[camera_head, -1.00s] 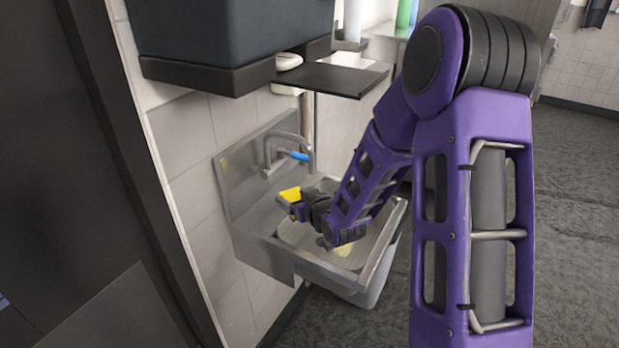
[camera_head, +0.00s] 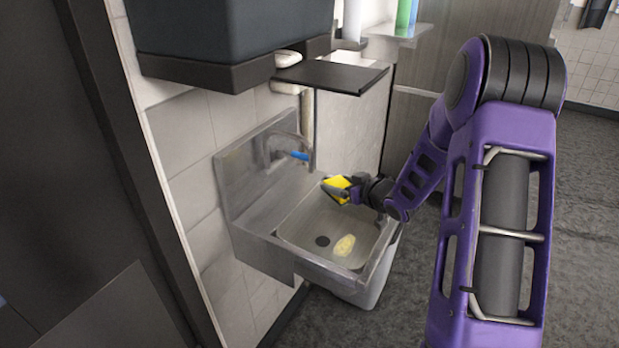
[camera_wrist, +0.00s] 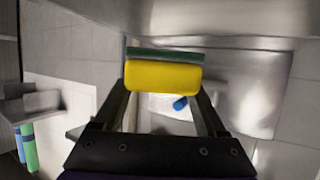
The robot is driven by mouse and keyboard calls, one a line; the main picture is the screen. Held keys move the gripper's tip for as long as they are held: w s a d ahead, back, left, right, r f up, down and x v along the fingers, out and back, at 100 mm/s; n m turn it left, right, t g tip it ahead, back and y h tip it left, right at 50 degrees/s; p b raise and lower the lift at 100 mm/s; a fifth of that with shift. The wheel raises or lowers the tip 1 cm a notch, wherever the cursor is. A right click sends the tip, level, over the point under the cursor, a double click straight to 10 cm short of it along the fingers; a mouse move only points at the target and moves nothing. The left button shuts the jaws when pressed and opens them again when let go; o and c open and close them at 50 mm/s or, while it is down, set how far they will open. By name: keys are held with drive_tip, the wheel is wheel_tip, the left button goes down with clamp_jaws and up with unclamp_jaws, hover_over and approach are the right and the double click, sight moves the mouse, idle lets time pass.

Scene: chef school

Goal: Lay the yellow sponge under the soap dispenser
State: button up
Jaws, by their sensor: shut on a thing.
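The yellow sponge (camera_head: 340,184) is gripped in my gripper (camera_head: 350,189), held above the right side of the sink basin. In the wrist view the sponge (camera_wrist: 163,76) spans both fingertips of my gripper (camera_wrist: 165,85), with a dark green layer along its far side. I cannot say for sure which thing is the soap dispenser. A white rounded fixture (camera_head: 288,59) sits on the wall above the faucet, beside a dark flat plate (camera_head: 332,78); the sponge is below and to the right of it.
The steel sink (camera_head: 290,215) has a faucet with a blue part (camera_head: 299,155). A pale yellow oval object (camera_head: 344,245) lies in the basin near the drain. A large dark box (camera_head: 230,40) overhangs the wall at left. A green bottle (camera_head: 404,14) stands on a shelf behind.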

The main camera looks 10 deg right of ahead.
drive_tip(key=shift+w+d+f+n+y, duration=0.15)
drive_tip(key=shift+d+n+y, duration=0.1)
drive_tip(key=shift+d, duration=0.25)
drive_tip(key=shift+w+d+f+n+y, duration=0.15)
drive_tip(key=shift+d+y, duration=0.1)
drive_tip(key=shift+d, duration=0.25)
hover_over(306, 175)
drive_tip(key=shift+f, duration=1.75)
drive_tip(key=shift+f+b, duration=0.2)
drive_tip(key=shift+b, duration=0.15)
drive_tip(key=o, duration=1.3)
drive_tip(key=shift+s, duration=0.1)
drive_tip(key=shift+c, duration=0.2)
